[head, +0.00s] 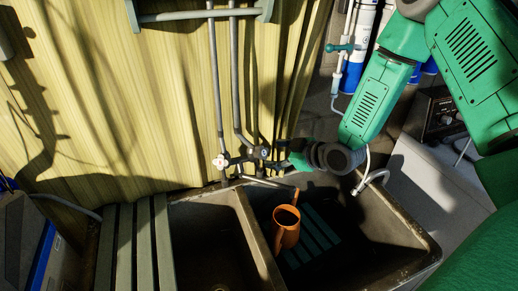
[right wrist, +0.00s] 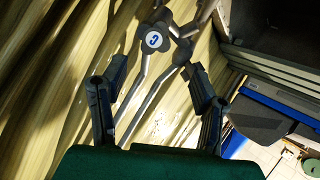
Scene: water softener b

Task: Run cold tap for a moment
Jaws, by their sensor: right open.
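The wall tap (head: 245,160) sits above the sink, with two grey pipes rising from it. My right gripper (head: 284,152) is just right of that handle. The spout (head: 265,182) points over the right basin; no water shows. My left gripper is out of view.
An orange jug (head: 286,226) stands in the right basin (head: 385,235) on a dark slatted mat (head: 315,232). The left basin (head: 210,240) looks empty. A slatted drainboard (head: 130,250) lies at left. A white hose (head: 372,178) hangs over the right rim.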

